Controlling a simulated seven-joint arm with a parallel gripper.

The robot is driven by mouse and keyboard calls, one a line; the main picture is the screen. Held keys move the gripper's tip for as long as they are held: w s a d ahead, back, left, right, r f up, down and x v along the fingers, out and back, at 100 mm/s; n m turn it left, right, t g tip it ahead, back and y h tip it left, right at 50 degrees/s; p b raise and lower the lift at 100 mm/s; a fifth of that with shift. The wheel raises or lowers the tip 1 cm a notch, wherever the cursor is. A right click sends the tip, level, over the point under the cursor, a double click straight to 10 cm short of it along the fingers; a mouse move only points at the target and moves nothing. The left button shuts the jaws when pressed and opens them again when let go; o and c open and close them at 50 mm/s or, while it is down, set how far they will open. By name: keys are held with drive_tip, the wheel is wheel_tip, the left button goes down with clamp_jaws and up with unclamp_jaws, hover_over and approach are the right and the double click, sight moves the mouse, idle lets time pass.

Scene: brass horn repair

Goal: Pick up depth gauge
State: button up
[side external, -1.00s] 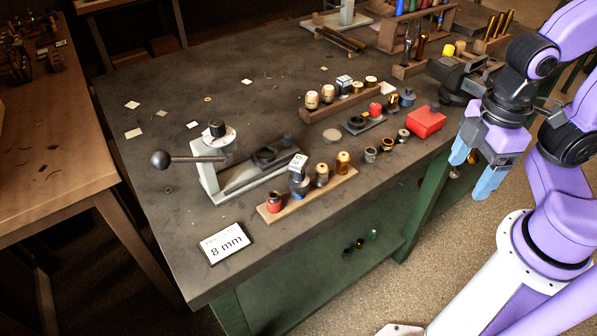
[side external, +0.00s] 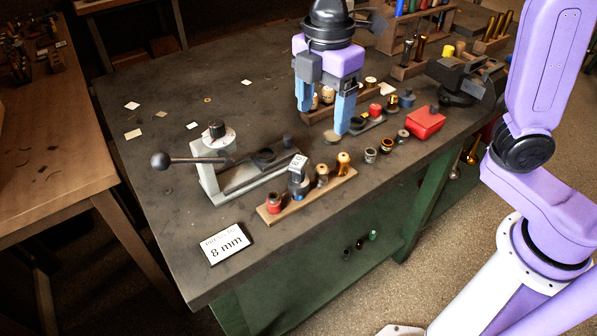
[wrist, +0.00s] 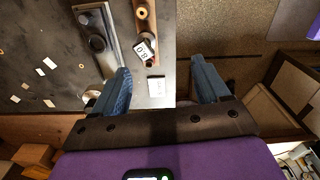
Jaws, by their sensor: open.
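A small dark and grey device with a white face (side external: 298,163), perhaps the depth gauge, stands on the front wooden strip (side external: 330,190) between a red-topped piece (side external: 274,203) and brass-topped pieces. The white number face also shows in the wrist view (wrist: 143,48), near the top. My gripper (side external: 321,118) is open and empty, with its blue fingers pointing down above the table, behind and to the right of that device. In the wrist view my fingers (wrist: 160,70) are spread apart with nothing between them. The gripper partly hides the back wooden strip and its pieces.
A lever press (side external: 240,175) stands left of the front strip. An "8 mm" card (side external: 226,243) lies near the front edge. A red box (side external: 426,122) and several small pieces stand to the right. Tool racks (side external: 420,45) stand behind. The left of the table holds only scattered paper bits.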

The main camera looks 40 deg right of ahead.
sight(298, 161)
drive_tip(key=w+a+n, duration=0.1)
drive_tip(key=w+a, duration=0.1)
drive_tip(key=w, duration=0.1)
drive_tip(key=f, duration=1.6)
drive_tip(key=shift+w+a+f, duration=0.2)
drive_tip(key=shift+f, duration=0.05)
